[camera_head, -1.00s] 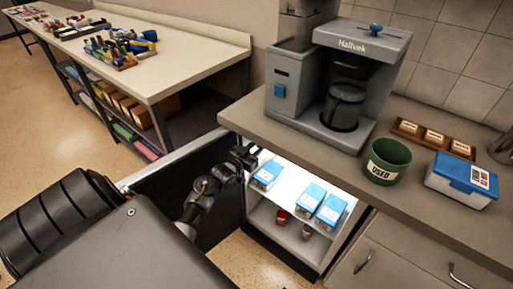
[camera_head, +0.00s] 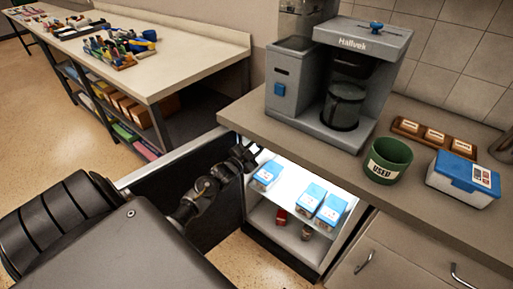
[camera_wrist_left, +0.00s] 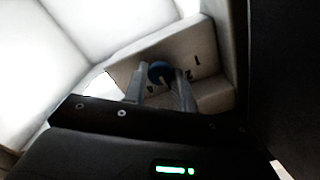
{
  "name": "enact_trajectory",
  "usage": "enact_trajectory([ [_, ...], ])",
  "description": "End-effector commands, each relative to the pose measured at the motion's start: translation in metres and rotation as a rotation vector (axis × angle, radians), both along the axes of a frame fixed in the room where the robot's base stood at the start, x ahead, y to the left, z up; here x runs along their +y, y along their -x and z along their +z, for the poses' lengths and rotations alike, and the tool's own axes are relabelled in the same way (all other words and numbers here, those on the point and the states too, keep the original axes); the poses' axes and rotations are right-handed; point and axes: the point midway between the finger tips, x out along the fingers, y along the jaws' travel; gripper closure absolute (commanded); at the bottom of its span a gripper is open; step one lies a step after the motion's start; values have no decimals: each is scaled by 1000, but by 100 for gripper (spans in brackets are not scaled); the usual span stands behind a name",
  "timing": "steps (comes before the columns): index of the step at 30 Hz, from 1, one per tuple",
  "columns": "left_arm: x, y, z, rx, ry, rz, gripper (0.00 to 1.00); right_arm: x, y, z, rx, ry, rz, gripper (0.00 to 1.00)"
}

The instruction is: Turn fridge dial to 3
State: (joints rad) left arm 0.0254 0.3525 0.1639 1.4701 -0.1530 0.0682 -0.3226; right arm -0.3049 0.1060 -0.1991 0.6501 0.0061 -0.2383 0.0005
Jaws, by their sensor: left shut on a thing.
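The fridge (camera_head: 276,236) stands open under the counter, its inside brightly lit. The dial (camera_wrist_left: 161,72) is a round blue knob on a pale panel in the left wrist view, with dark marks beside it. A "2" seems to show near it; the pointer setting cannot be read for sure. My left gripper (camera_wrist_left: 160,84) is shut on the dial, one finger on each side of it. In the head view my left gripper (camera_head: 245,156) reaches into the upper left of the fridge opening; the dial is hidden there. My right gripper is not in view.
Blue-and-white cartons (camera_head: 311,196) stand on the fridge's upper shelf, with small items below. The open fridge door (camera_head: 180,185) is at the left. Above are a coffee machine (camera_head: 340,75), a green cup (camera_head: 388,161) and a blue-lidded box (camera_head: 463,180).

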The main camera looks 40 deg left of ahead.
Motion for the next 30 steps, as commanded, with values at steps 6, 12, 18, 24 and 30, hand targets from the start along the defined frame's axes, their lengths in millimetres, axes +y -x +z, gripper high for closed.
enact_trajectory([
  [6,0,0,1,-1,-37,1,96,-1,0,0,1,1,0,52],
  [12,0,0,1,-1,-41,1,96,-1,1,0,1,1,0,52],
  [18,0,0,1,-1,-40,1,72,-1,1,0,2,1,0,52],
  [24,0,0,0,0,-39,1,52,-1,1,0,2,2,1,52],
  [30,0,0,0,0,-39,1,52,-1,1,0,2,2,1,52],
])
